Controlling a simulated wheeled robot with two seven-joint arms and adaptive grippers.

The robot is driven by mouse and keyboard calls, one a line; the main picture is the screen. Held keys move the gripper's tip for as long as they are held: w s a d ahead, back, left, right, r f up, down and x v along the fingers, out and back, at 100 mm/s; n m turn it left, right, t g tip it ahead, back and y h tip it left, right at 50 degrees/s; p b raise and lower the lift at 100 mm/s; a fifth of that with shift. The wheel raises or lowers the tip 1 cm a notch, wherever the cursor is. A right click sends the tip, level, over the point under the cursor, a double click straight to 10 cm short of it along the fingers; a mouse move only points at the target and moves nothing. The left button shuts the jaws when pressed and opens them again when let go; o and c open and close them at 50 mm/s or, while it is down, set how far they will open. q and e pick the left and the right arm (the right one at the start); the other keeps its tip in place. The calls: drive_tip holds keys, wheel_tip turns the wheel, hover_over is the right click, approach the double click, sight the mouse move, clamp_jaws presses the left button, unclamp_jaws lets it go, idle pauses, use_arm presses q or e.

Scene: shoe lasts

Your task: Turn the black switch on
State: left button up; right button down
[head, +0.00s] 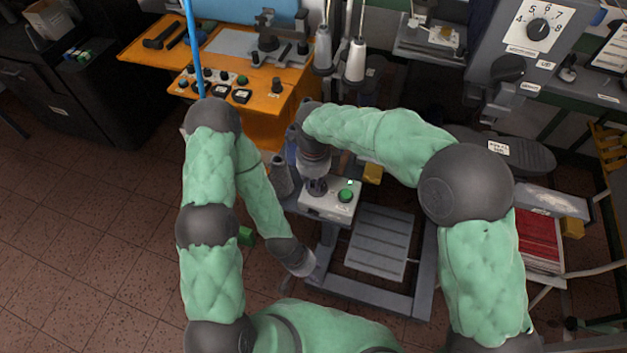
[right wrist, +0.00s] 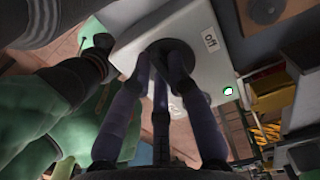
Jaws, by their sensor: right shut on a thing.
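The black switch (right wrist: 172,56) is a dark round knob on a pale control box (head: 333,207). In the right wrist view, several fingers of my right gripper (right wrist: 160,75) close around the knob and partly cover it. An "off" label (right wrist: 211,40) is beside it on the box. A small green light (right wrist: 228,90) glows near the box edge. In the head view my right gripper (head: 317,187) points down onto the left part of the box, hiding the switch. My left gripper (head: 298,278) hangs low, away from the box; its fingers are too unclear to read.
A grey slatted platform (head: 382,243) stands in front of the box. An orange bench (head: 262,95) with several knobs is behind. A grey machine with a dial (head: 538,30) is at the upper right.

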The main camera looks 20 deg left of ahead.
sight(314, 183)
drive_tip(key=c, duration=1.2)
unclamp_jaws()
drive_tip(key=shift+r, duration=0.1)
wheel_tip(314, 183, up, 12)
drive_tip(key=shift+f, duration=0.1)
